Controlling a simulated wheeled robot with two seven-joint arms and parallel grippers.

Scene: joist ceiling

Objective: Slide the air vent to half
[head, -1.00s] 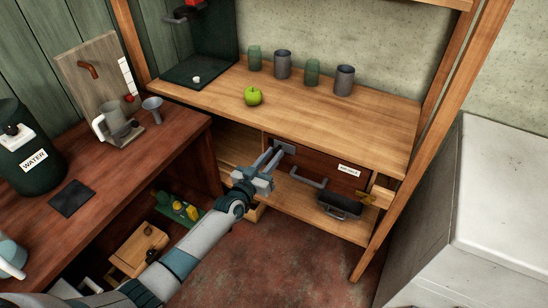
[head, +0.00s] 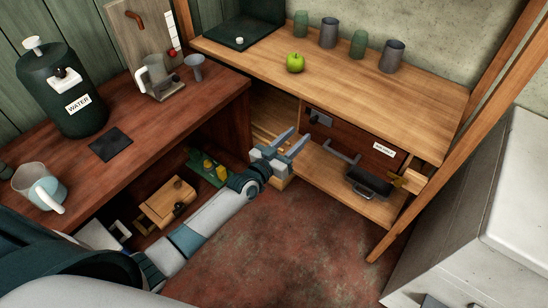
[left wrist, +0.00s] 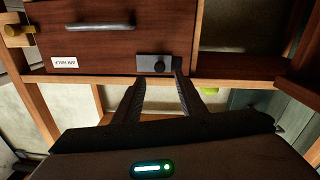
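The air vent slider is a small grey plate (head: 321,119) with a dark round knob (left wrist: 159,66), at the left end of a reddish-brown wooden front (head: 345,135) under the counter. A white label (head: 384,149) on that front seems to read "AIR HALF" in the left wrist view (left wrist: 64,62). My left gripper (head: 298,140) is open and empty, in front of and below the plate in the head view. In the left wrist view its fingertips (left wrist: 160,76) lie either side of the knob's line, apparently short of it. My right gripper is not seen.
A grey bar handle (head: 342,152) sticks out from the front. A dark tray-like object (head: 368,184) and a brass latch (head: 408,181) are to its right. The reddish floor (head: 290,235) is clear.

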